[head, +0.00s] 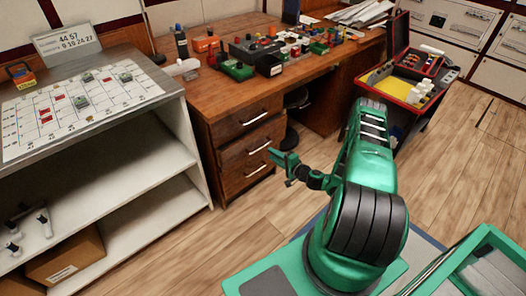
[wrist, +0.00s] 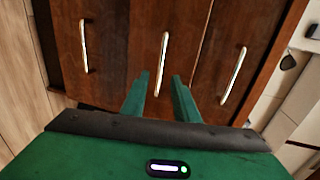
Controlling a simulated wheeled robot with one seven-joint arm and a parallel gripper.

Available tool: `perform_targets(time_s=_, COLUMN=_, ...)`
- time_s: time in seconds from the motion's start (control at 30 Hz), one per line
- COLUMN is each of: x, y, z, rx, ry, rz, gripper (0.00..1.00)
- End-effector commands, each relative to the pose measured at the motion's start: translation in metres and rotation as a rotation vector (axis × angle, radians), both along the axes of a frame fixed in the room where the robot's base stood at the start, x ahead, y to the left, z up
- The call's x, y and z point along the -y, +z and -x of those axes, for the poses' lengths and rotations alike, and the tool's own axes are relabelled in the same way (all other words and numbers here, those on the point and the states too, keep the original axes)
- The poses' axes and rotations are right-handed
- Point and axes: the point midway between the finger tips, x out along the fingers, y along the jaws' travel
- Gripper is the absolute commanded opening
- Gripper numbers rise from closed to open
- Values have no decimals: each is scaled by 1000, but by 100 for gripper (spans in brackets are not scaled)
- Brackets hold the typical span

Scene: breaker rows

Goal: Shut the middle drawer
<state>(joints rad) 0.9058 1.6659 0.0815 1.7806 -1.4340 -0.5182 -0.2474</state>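The middle drawer (head: 238,150) is in the wooden desk's drawer stack, between the top drawer (head: 232,121) and the bottom drawer (head: 236,181). Its front seems to stand out slightly, but I cannot tell how far. Its pale bar handle (wrist: 163,62) shows in the wrist view between the fingers' directions. My gripper (head: 271,157) is just in front of the stack, near the middle and bottom handles. In the wrist view my gripper (wrist: 160,78) has its two green fingers apart with nothing between them. Contact with the drawer front cannot be told.
The desk top (head: 198,88) carries several breakers and small parts. A grey shelf unit (head: 150,112) stands left of the drawers. A dark stool (head: 291,130) is under the desk. A red tool case (head: 385,93) sits on a cart at right. The wooden floor before the drawers is clear.

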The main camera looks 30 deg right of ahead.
Motion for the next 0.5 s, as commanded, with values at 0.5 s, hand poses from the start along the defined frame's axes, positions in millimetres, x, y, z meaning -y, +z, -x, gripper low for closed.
perform_targets(time_s=0.5, x=-14, y=-14, z=-69, rx=0, ry=0, rz=0, gripper=28)
